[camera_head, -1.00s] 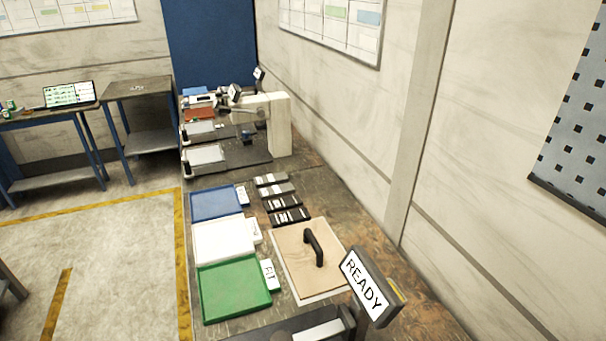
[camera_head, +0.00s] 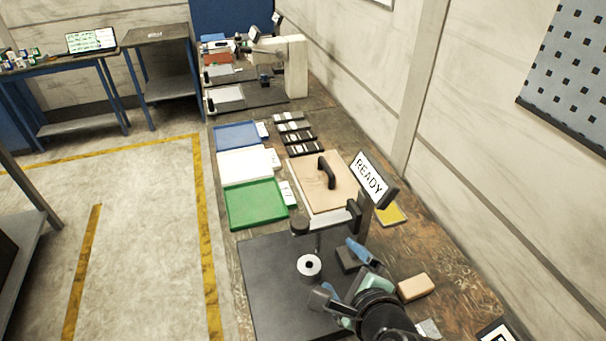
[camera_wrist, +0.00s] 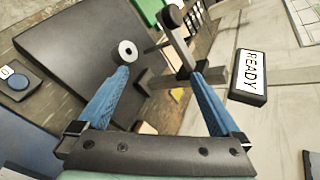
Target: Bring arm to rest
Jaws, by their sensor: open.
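I cannot tell whether that fingertip touches the bar. The READY sign (camera_wrist: 250,76) is to the right.
Green (camera_head: 255,205), white (camera_head: 246,165) and blue (camera_head: 237,135) trays lie beyond the fixture. A handled wooden board (camera_head: 318,197) is beside them. A tan block (camera_head: 416,287) and a yellow piece (camera_head: 391,213) lie right of the fixture. Wall bounds the right side.

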